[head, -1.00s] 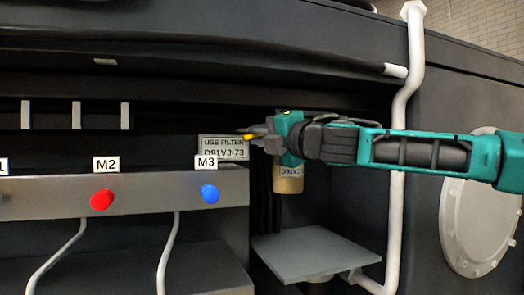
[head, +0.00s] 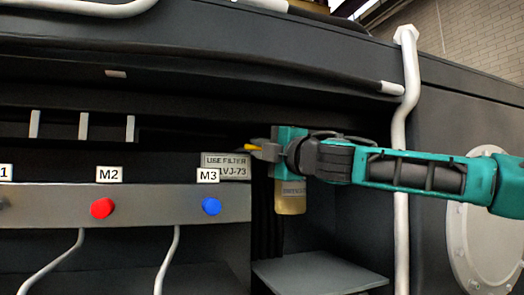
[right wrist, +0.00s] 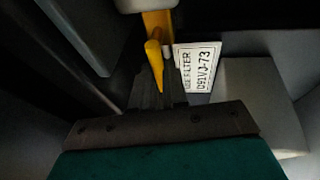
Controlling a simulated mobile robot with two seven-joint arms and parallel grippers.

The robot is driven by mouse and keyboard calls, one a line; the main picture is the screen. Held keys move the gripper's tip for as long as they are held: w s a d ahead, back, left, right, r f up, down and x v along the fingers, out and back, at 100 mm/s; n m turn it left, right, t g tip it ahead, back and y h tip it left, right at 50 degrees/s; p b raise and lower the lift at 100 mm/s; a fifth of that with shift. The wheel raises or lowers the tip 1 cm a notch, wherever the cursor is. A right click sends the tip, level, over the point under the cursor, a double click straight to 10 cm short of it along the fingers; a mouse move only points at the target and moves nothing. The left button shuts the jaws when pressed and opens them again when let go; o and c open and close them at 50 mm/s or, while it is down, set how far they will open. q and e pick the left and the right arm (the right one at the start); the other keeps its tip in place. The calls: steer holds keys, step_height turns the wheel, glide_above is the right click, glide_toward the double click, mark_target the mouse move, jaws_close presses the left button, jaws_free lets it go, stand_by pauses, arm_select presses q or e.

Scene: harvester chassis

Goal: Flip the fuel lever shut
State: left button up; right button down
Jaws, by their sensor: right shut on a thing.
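The fuel lever is yellow and shows as a small tip (head: 253,149) at the end of my right gripper in the head view. In the right wrist view the yellow lever (right wrist: 154,55) hangs from a yellow mount and its tapered end reaches between the dark fingers. My right gripper (head: 262,153) is shut on the lever, above and right of the filter sign. Its fingers also show in the right wrist view (right wrist: 153,93). Most of the lever is hidden by the gripper in the head view. My left gripper is not in view.
A "USE FILTER" sign (head: 226,166) is close below the gripper. A tan filter cylinder (head: 291,199) hangs below my right wrist. A panel with a red M2 knob (head: 102,208) and a blue M3 knob (head: 211,207) is at left. A white pipe (head: 402,110) runs behind my right arm.

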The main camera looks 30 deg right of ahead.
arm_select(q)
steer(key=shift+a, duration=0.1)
arm_select(e)
steer(key=c, duration=1.1)
jaws_free()
steer(key=shift+c, duration=0.2)
steer(key=shift+s, duration=0.15)
arm_select(q)
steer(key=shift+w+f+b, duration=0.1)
steer(key=shift+b, duration=0.25)
arm_select(e)
steer(key=s+f, duration=0.2)
steer(key=s, duration=1)
steer(key=shift+s+d+f, duration=0.15)
steer(key=shift+d+f, duration=0.05)
steer(key=shift+d, duration=0.15)
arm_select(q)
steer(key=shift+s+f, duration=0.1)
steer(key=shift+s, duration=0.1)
